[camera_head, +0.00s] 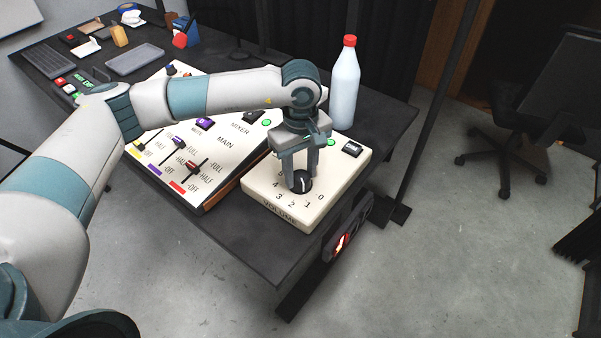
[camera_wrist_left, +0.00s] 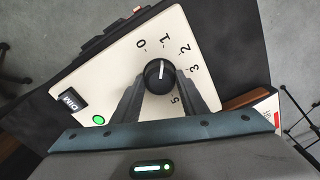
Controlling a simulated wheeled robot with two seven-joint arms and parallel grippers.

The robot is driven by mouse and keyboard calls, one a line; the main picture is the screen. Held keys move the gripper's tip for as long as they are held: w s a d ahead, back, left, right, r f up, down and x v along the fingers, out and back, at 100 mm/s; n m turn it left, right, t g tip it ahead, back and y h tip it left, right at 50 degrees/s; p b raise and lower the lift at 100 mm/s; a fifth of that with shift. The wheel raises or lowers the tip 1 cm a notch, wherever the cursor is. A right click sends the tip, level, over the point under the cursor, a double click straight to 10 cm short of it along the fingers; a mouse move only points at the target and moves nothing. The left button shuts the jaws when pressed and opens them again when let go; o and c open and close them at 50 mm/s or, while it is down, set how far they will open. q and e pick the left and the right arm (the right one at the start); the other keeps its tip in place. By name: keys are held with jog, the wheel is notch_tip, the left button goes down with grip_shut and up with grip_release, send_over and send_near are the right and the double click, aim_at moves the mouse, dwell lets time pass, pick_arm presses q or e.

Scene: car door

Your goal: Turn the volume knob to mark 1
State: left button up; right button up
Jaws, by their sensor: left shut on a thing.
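The black round volume knob (camera_head: 302,182) sits on a cream panel (camera_head: 335,190) marked VOLUME, with numbers around the knob. My left gripper (camera_head: 300,178) reaches down from above and is shut on the knob, one finger on each side. In the left wrist view the knob (camera_wrist_left: 160,76) lies between the tips of the two dark fingers. A white pointer line on the knob faces roughly towards mark 1 (camera_wrist_left: 165,42). The fingers hide part of the scale near 4. My right gripper is not in view.
A mixer panel (camera_head: 222,152) with sliders stands just left of the volume panel. A white bottle with a red cap (camera_head: 345,85) stands behind it. A DIM button (camera_head: 352,149) and a green light (camera_head: 330,142) are on the volume panel. The table's front edge is close.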

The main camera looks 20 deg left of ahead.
aim_at(301, 176)
pick_arm(q)
jog(key=shift+r, duration=0.1)
jog(key=o, duration=1)
jog(key=shift+o, duration=0.2)
jog(key=shift+r, duration=0.55)
notch_tip(301, 176, up, 16)
jog(key=b, duration=0.2)
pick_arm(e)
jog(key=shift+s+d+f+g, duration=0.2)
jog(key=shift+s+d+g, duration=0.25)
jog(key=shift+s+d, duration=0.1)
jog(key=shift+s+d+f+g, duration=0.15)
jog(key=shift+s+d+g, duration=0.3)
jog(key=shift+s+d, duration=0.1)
